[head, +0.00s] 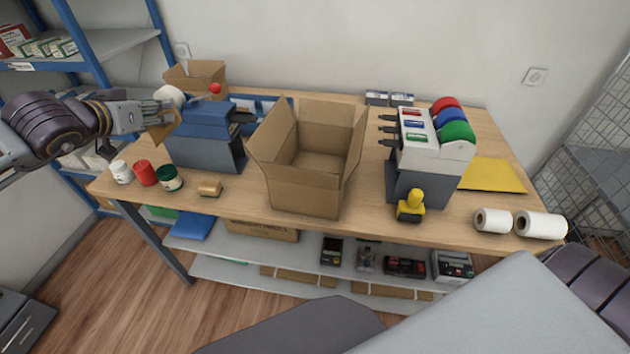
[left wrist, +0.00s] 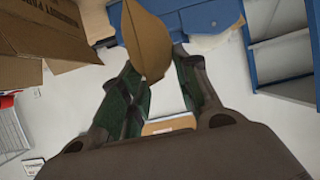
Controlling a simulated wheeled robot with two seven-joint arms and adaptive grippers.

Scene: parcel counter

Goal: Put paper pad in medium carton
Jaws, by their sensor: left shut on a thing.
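My left gripper (head: 158,112) is at the left end of the counter, raised beside the blue-and-grey dispenser. It is shut on the paper pad (head: 160,131), a brown, folded-looking piece. In the left wrist view the pad (left wrist: 147,35) sticks out beyond the fingers (left wrist: 154,78), which close on its lower end. The open carton (head: 303,191) in the middle of the counter has its flaps up, and the inside that shows looks empty. A smaller open carton (head: 199,76) stands at the back left. My right gripper is out of view.
The blue-and-grey dispenser (head: 206,148) stands between my left gripper and the middle carton. Small jars (head: 145,173) stand at the front left. A tape dispenser (head: 426,150), yellow-handled stamp (head: 411,206) and white rolls (head: 520,223) are to the right. Blue shelving (head: 112,42) is at left.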

